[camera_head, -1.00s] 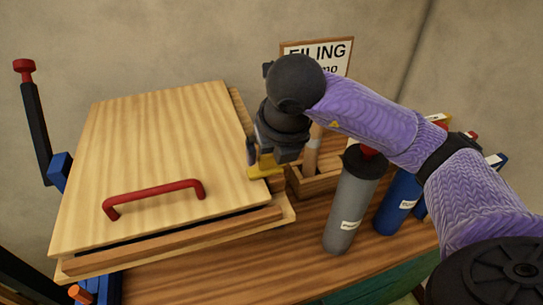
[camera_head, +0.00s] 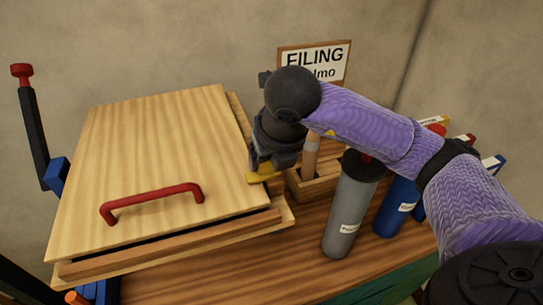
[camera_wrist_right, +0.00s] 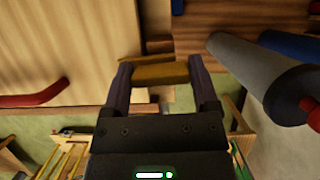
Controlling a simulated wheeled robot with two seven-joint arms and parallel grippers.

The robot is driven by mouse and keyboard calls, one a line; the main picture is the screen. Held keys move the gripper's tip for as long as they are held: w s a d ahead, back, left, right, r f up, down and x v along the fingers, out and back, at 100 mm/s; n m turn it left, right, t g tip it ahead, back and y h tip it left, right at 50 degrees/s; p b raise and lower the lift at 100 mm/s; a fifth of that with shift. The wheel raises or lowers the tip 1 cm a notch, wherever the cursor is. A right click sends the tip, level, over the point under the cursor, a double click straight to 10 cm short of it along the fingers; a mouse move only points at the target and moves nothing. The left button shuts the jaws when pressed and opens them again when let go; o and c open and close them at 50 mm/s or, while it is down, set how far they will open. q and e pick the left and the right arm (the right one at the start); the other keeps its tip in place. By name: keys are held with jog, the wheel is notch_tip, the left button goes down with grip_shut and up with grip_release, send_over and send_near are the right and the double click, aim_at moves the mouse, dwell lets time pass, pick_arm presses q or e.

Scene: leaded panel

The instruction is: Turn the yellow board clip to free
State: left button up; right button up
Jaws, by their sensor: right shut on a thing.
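The yellow board clip (camera_head: 262,176) sits at the right edge of the wooden board (camera_head: 160,160), near its front right corner. My right gripper (camera_head: 272,168) reaches down over the clip from above. In the right wrist view, the clip (camera_wrist_right: 160,73) lies between the two dark fingers of my right gripper (camera_wrist_right: 160,80), which are shut on it. In the head view the gripper hides part of the clip. The board lies tilted on a wooden base and has a red handle (camera_head: 152,203). My left gripper is not in view.
A grey bottle (camera_head: 350,205) and a blue bottle (camera_head: 397,205) stand right of the board. A wooden box (camera_head: 318,186) with a handled tool is close behind the clip. A sign (camera_head: 315,62) stands at the back. A dark post with a red knob (camera_head: 22,72) is at left.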

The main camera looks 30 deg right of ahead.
jog(key=n+y+b, duration=0.1)
jog(key=n+b, duration=0.1)
jog(key=n, duration=0.1)
jog(key=shift+f, duration=0.1)
jog(key=n+y+b, duration=0.1)
jog(key=n, duration=0.2)
jog(key=shift+n+y+b, duration=0.5)
jog(key=shift+n, duration=0.5)
jog(key=n+g, duration=0.1)
jog(key=n, duration=0.1)
jog(key=shift+n+y, duration=0.3)
jog(key=shift+y, duration=0.1)
jog(key=n+g, duration=0.1)
jog(key=n, duration=0.2)
jog(key=shift+n+y, duration=0.3)
jog(key=shift+y, duration=0.1)
jog(key=shift+n+g, duration=0.3)
jog(key=shift+n, duration=0.7)
jog(key=shift+n+g+y, duration=0.3)
jog(key=shift+n, duration=0.3)
jog(key=shift+n+p, duration=0.3)
